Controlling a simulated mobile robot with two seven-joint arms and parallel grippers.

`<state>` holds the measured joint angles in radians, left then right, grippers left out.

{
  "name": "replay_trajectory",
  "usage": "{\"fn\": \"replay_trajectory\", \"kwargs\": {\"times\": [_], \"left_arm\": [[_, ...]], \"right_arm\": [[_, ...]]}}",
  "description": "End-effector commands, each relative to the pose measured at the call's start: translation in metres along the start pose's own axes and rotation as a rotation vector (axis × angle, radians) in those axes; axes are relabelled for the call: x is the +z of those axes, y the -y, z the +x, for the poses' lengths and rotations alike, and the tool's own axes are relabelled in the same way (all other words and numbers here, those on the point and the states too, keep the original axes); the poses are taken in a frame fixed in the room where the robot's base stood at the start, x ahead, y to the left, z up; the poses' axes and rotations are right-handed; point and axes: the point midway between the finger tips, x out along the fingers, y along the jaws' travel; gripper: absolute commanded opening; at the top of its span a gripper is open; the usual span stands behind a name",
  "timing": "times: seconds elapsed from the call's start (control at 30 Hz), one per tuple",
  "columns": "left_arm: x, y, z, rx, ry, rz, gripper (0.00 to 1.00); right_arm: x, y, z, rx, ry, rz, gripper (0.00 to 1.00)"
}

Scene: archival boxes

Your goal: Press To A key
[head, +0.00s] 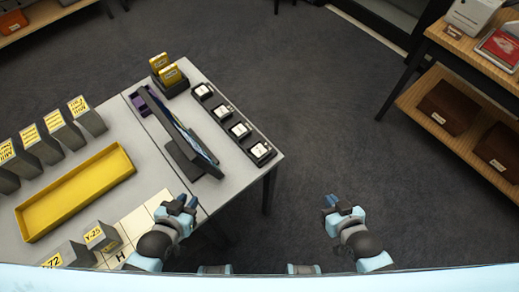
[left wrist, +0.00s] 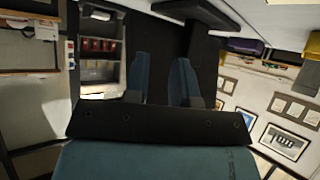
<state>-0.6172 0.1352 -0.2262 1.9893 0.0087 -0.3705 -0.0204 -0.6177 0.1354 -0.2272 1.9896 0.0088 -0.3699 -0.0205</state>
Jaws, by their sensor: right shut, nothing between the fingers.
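Several black key blocks with white tops stand in a row along the right edge of the grey table; the nearest key (head: 261,152) is at the table's corner, and another key (head: 240,130) is behind it. Their letters are too small to read, so I cannot tell which is A. My left gripper (head: 188,203) is near the table's front edge, left of the keys and apart from them. In the left wrist view its two blue fingers (left wrist: 160,65) are apart with nothing between them. My right gripper (head: 331,203) is shut and empty over the floor, right of the table.
A yellow tray (head: 75,192) and grey labelled boxes (head: 90,115) fill the table's left. A wooden shelf (head: 460,110) with brown boxes is at the right. The floor between table and shelf is clear.

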Motion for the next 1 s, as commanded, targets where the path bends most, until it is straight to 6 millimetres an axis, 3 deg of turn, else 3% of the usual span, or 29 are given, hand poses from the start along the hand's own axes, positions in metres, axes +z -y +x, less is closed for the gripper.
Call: {"fn": "replay_trajectory", "kwargs": {"times": [0.03, 0.1, 1.0], "left_arm": [[0.0000, 0.0001, 0.0001, 0.000, 0.000, 0.000, 0.13], [0.0000, 0.0001, 0.0001, 0.000, 0.000, 0.000, 0.00], [0.0001, -0.0004, 0.0000, 0.001, 0.000, 0.000, 0.00]], "right_arm": [[0.0000, 0.0000, -0.0001, 0.000, 0.000, 0.000, 0.00], [0.0000, 0.0000, -0.0001, 0.000, 0.000, 0.000, 0.00], [0.0002, -0.0002, -0.0002, 0.001, 0.001, 0.000, 0.00]]}}
